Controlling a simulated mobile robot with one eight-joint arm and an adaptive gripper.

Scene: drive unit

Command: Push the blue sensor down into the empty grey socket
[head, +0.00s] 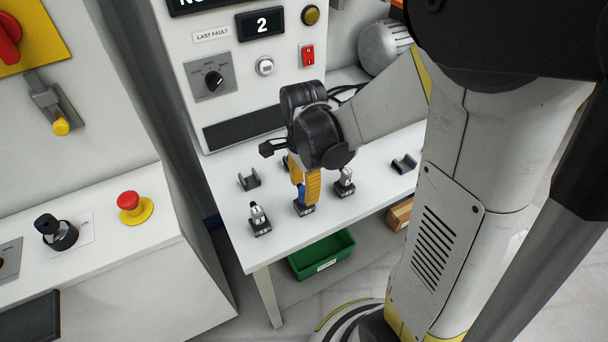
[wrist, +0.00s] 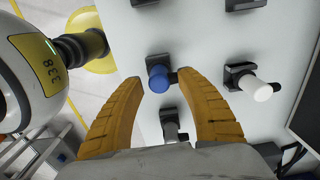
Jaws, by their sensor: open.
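The blue sensor (head: 301,193) stands upright at the dark grey socket (head: 306,209) near the table's front edge. In the wrist view the blue sensor (wrist: 159,80) shows from above, with part of its socket (wrist: 158,61) behind it. I cannot tell how deep it sits. My gripper (head: 305,186) points down over it. Its yellow fingers (wrist: 160,78) are open, one on each side of the sensor, with visible gaps. The fingers partly hide the sensor in the head view.
Two other socketed sensors stand on the white table (head: 289,237), one left (head: 259,219) and one right (head: 345,182). Empty dark cradles lie behind left (head: 249,181) and right (head: 404,164). A control cabinet (head: 235,110) rises behind. A green bin (head: 322,257) is below the table.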

